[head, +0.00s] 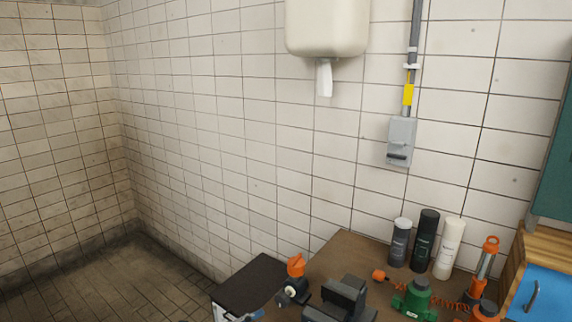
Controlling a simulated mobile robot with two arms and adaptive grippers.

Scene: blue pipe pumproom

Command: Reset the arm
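Neither of my grippers shows in the head view, and no part of either arm can be made out. The task names no object apart from the arm itself. A brown table (345,247) stands against the white tiled wall at the lower right.
Several bottles, including a black one (425,240) and a white one (449,248), stand at the table's back. Nearer are a green-bodied item (413,298), a dark grey block-like item (341,298) and an orange-topped item (296,266). A dispenser (327,27) hangs above. Floor at left is clear.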

